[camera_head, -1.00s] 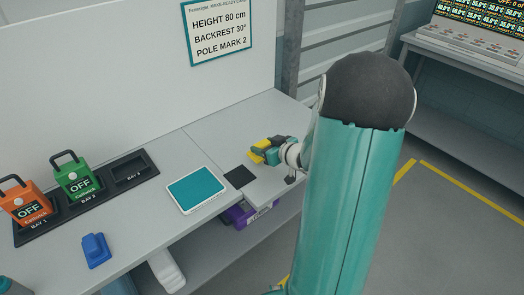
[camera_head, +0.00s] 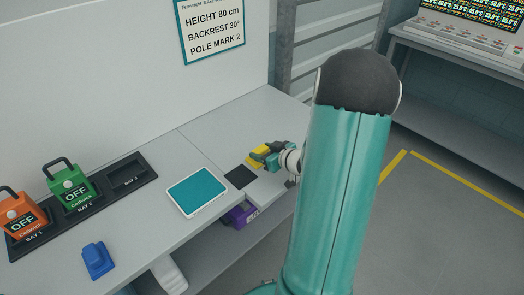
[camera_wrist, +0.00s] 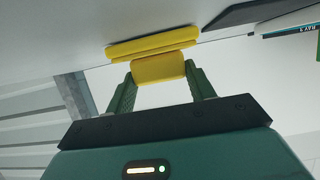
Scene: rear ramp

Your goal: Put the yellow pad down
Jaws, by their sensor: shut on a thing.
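The yellow pad (camera_head: 257,160) is over the right part of the grey bench, just right of a black square (camera_head: 240,177). My gripper (camera_head: 267,153) is shut on it. In the wrist view the pad (camera_wrist: 153,47) shows as a wide, thin yellow slab with a yellow block (camera_wrist: 158,69) on it. The green fingers of my gripper (camera_wrist: 160,84) are on both sides of this block. The slab looks close to the pale bench surface; I cannot tell whether it touches. My arm hides part of the bench's right end.
A white-framed teal panel (camera_head: 198,191) lies left of the black square. A blue object (camera_head: 97,260) lies near the front edge. Orange (camera_head: 20,213) and green (camera_head: 72,188) OFF units stand in a black tray with an empty bay (camera_head: 127,172). A purple bin (camera_head: 240,214) is below.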

